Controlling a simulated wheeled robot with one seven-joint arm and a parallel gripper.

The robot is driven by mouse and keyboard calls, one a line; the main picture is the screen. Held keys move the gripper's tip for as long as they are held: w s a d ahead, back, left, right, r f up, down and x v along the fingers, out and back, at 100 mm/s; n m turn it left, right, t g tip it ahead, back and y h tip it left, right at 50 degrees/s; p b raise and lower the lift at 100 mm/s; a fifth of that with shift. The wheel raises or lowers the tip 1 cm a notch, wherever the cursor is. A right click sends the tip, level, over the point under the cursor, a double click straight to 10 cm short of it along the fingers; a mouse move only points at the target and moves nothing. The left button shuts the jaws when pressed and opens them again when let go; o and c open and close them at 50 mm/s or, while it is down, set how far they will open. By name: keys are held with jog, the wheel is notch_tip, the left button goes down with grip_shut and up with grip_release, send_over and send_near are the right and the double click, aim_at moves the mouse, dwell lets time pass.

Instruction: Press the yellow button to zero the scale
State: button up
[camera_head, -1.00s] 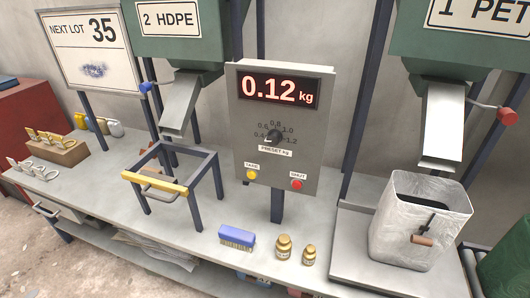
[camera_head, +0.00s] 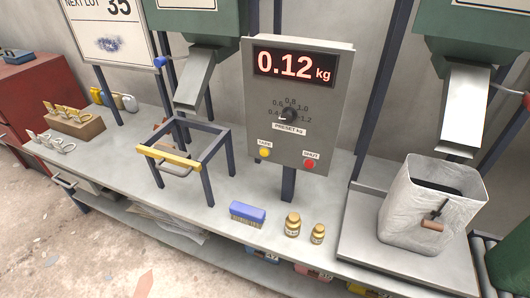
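The yellow button (camera_head: 264,152) sits low on the left of the grey scale panel (camera_head: 318,105), under a small label that seems to read TARE. A red button (camera_head: 309,164) sits to its right under its own label. The red digital display (camera_head: 296,67) at the top of the panel reads 0.12 kg. A black preset knob (camera_head: 289,115) is below the display. My gripper is not in view.
A frame with a yellow bar (camera_head: 168,156) stands to the left. Metal chutes (camera_head: 466,108) hang overhead. Open floor (camera_head: 75,255) shows at the lower left.

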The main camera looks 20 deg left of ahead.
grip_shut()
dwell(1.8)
